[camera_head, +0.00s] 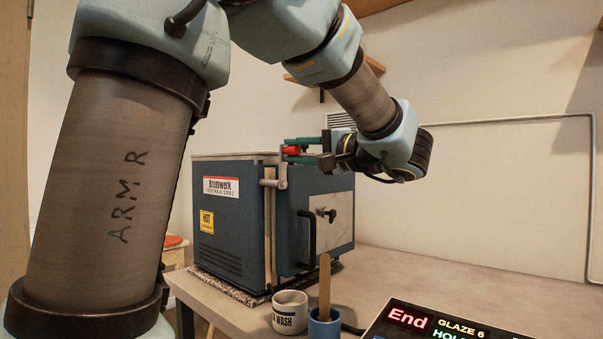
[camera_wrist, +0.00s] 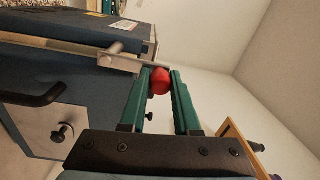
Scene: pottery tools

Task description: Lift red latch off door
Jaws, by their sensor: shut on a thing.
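The red latch knob (camera_head: 292,150) is at the top front edge of the blue kiln (camera_head: 235,235), near a metal latch bar (camera_head: 283,172). In the wrist view the red knob (camera_wrist: 160,82) sits between the green fingers of my gripper (camera_wrist: 162,80), near their tips. My gripper (camera_head: 300,150) is shut on it, reaching in from the right. The kiln door (camera_wrist: 55,115) has a black handle (camera_wrist: 42,98) and looks closed. I cannot tell whether the latch is still seated.
The kiln stands on a table (camera_head: 430,285). A white cup (camera_head: 290,311) and a blue cup (camera_head: 324,325) with a wooden stick stand before it. A lit display panel (camera_head: 440,325) is at the lower right. The table right of the kiln is clear.

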